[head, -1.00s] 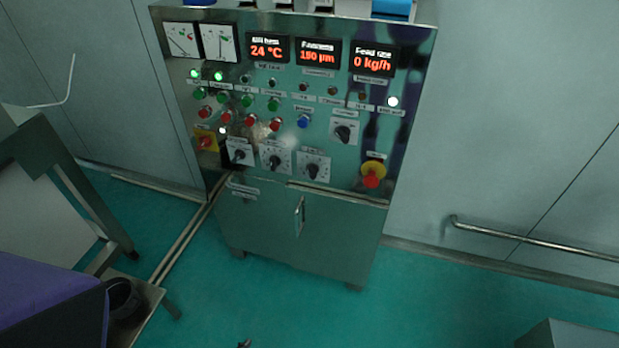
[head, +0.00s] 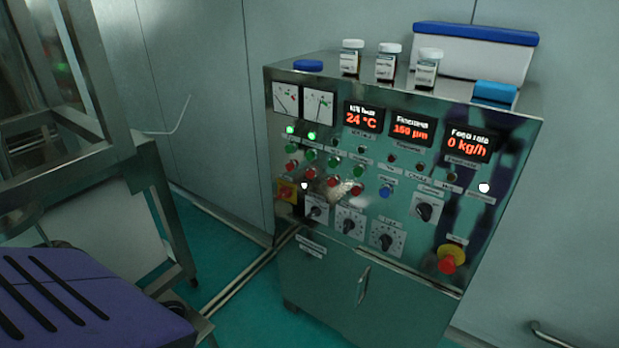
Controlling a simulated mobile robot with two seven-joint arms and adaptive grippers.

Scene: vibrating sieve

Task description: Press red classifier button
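The control cabinet (head: 375,270) stands right of centre in the head view, its sloped panel facing me. A row of several red buttons runs across the panel below a row of green ones. They include a left one (head: 291,166), a middle one (head: 332,182) and a right one (head: 357,190). The labels are too small to read, so I cannot tell which red button is the classifier one. A blue button (head: 386,191) is to their right. Two green lamps (head: 301,132) are lit at upper left. Neither of my grippers is in view.
A red mushroom button on yellow (head: 447,264) is at the panel's lower right. Black rotary knobs (head: 349,222) sit below the buttons. Bottles (head: 387,66) and a blue-lidded box (head: 465,52) stand on top. A metal frame (head: 160,205) and purple casing (head: 90,295) stand left.

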